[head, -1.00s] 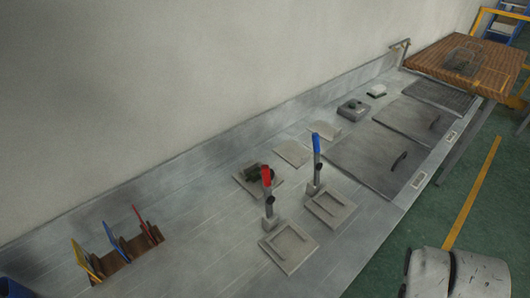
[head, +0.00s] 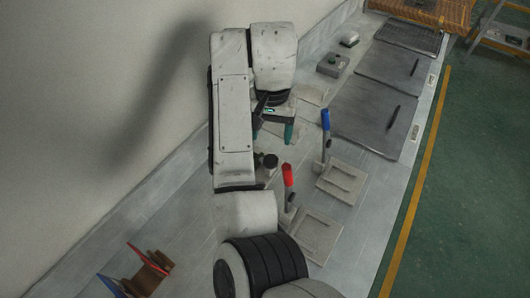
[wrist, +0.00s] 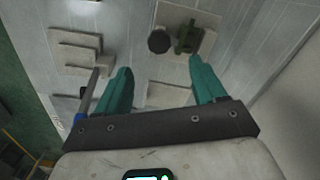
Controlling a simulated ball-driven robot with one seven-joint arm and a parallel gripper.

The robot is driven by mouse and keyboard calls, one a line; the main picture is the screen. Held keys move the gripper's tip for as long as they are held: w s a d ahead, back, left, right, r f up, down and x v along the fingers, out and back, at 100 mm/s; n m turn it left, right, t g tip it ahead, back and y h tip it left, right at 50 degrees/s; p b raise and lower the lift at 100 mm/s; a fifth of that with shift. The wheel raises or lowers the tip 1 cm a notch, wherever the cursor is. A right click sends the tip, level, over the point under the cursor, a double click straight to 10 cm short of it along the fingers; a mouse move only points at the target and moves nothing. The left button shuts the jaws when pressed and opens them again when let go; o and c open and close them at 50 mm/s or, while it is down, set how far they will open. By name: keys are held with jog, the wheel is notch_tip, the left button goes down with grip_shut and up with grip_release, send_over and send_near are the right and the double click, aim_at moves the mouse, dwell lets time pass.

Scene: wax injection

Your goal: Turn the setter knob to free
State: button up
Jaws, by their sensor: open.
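A black round knob (head: 270,161) sticks out beside a dark fitting on a pale plate, behind the red-handled lever, in the head view. I take it for the setter knob; no markings are readable. In the wrist view the knob (wrist: 159,41) lies beyond the fingertips and between their lines, with an olive-green fitting (wrist: 187,38) to its right on a pale plate (wrist: 210,44). My gripper (wrist: 161,67) has its teal fingers spread wide and empty, apart from the knob. In the head view my arm partly hides the gripper and the plate.
The red-handled lever (head: 288,177) and blue-handled lever (head: 325,121) stand upright close by. Pale square plates (head: 343,181) lie beside them. A grey box (head: 332,65) and dark panels (head: 368,110) are farther back. A rack with coloured tools (head: 150,272) is front left. The wall is close at left.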

aim_at(271, 159)
notch_tip(271, 159, down, 10)
jog(key=shift+r+b, duration=0.2)
jog(key=shift+b, duration=0.75)
jog(key=shift+c, duration=0.4)
jog(key=c, duration=1)
jog(key=shift+d, duration=0.1)
